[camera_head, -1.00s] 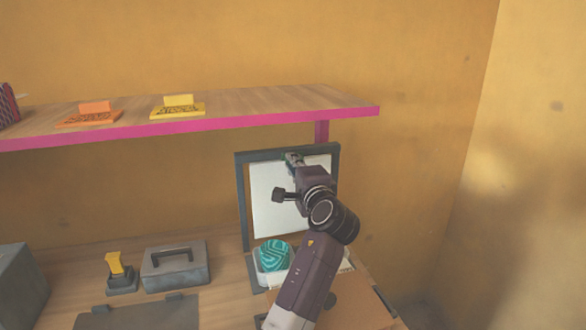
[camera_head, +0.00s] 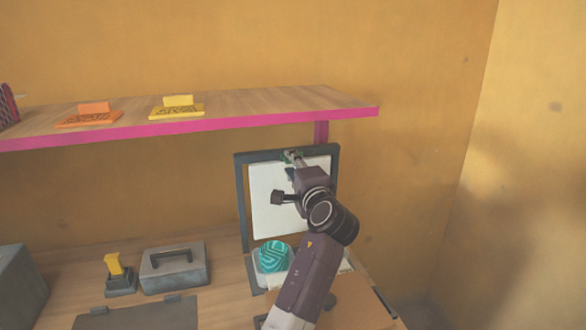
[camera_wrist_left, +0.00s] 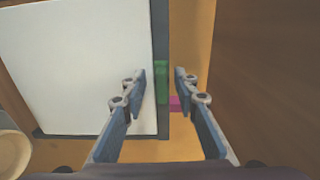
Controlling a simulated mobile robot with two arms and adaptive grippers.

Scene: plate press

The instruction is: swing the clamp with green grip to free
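The clamp's green grip (camera_head: 290,155) is at the top bar of a dark grey upright frame (camera_head: 241,200). In the left wrist view the green grip (camera_wrist_left: 161,84) shows between my fingers, beside the frame's dark bar. A white plate (camera_head: 266,205) hangs inside the frame. My left gripper (camera_wrist_left: 160,72) is open, its two blue fingers apart with nothing held. In the head view it is just below the grip, partly hidden by my wrist. Whether a finger touches the grip I cannot tell. My right gripper is not in view.
A wooden shelf with a pink edge (camera_head: 200,131) runs above and left of the frame, holding orange (camera_head: 92,115) and yellow (camera_head: 178,106) stencil blocks. A teal patterned bundle (camera_head: 272,256), a grey box (camera_head: 175,266) and a yellow-handled stamp (camera_head: 118,276) stand on the bench below.

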